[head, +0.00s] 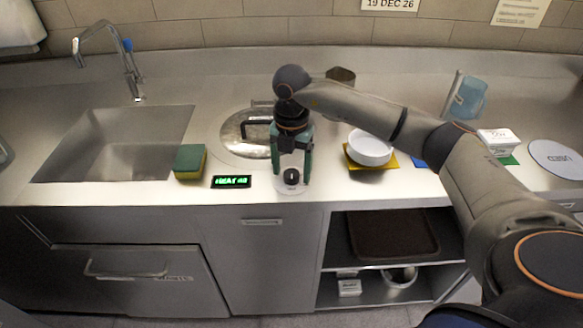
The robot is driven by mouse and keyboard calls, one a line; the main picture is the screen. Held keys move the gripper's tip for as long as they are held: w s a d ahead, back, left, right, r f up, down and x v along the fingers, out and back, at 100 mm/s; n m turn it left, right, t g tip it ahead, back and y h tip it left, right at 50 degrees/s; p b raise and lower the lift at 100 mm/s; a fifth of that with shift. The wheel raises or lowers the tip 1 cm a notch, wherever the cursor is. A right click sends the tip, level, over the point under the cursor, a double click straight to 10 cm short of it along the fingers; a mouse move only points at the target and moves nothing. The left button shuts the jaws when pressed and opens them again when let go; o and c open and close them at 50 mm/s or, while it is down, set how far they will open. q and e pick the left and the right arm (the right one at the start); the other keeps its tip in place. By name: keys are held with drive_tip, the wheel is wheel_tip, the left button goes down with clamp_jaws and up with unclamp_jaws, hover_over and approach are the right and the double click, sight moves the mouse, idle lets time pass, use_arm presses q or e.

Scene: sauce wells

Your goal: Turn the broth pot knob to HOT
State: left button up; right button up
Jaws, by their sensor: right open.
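The broth pot's round metal lid (232,132) with a dark handle is set in the counter, partly hidden behind my right gripper. The small black knob (291,177) stands at the counter's front edge on a pale round base. A small display (231,182) with green lit text is left of the knob; its words are too blurred to read surely. My right gripper (291,178) points down from above, its green fingers open and on either side of the knob. I cannot tell whether the fingers touch it. My left gripper is not in view.
A sink (115,145) with a faucet lies at left, and a green and yellow sponge (190,161) beside it. A white bowl (370,147) stands on a yellow mat right of the gripper. A blue clear container (466,98) stands further right. The shelf below holds a brown tray (393,236).

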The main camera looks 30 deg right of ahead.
sight(291, 173)
wheel_tip(291, 173, up, 12)
drive_tip(key=shift+r, duration=0.25)
idle(0.3)
drive_tip(key=shift+a+f, duration=0.1)
idle(0.3)
